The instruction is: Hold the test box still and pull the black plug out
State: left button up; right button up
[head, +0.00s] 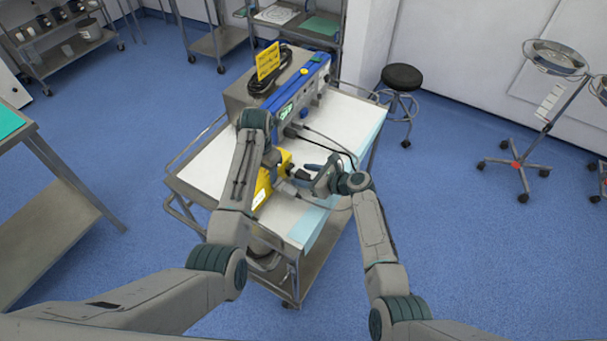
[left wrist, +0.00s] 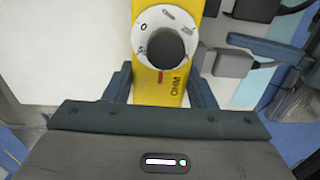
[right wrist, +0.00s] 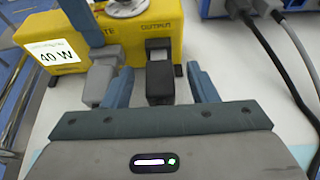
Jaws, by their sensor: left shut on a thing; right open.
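The yellow test box (head: 264,187) stands on the cart's white top. My left gripper (left wrist: 160,88) is shut on it, one finger on each side, with the box's round dial (left wrist: 165,45) just ahead. The black plug (right wrist: 160,84) is at the box's OUTPUT side, with a light metallic part between it and the yellow face. How deep it sits is unclear. My right gripper (right wrist: 162,90) is open, its fingers on either side of the black plug with a visible gap on the right. A grey plug (right wrist: 101,78) sits just outside its left finger.
A blue and grey device (head: 300,98) with a yellow sign (head: 267,61) stands behind the box. Dark cables (right wrist: 262,40) run from it across the white top. A pale blue drape (head: 311,222) covers the cart's right edge.

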aim_at(309, 179)
jog(key=shift+w+a+f, duration=0.2)
jog(key=shift+a, duration=0.2)
jog(key=c, duration=1.1)
jog(key=shift+r+h, duration=0.2)
jog(key=shift+h, duration=0.1)
grip_shut()
jog(key=shift+s+d, duration=0.6)
jog(key=shift+d, duration=0.35)
jog(key=shift+s+d, duration=0.25)
jog(key=shift+d, duration=0.15)
jog(key=shift+s+d, duration=0.2)
jog(key=shift+d, duration=0.15)
dwell(0.5)
jog(key=shift+s+d, duration=0.3)
jog(key=shift+d, duration=0.25)
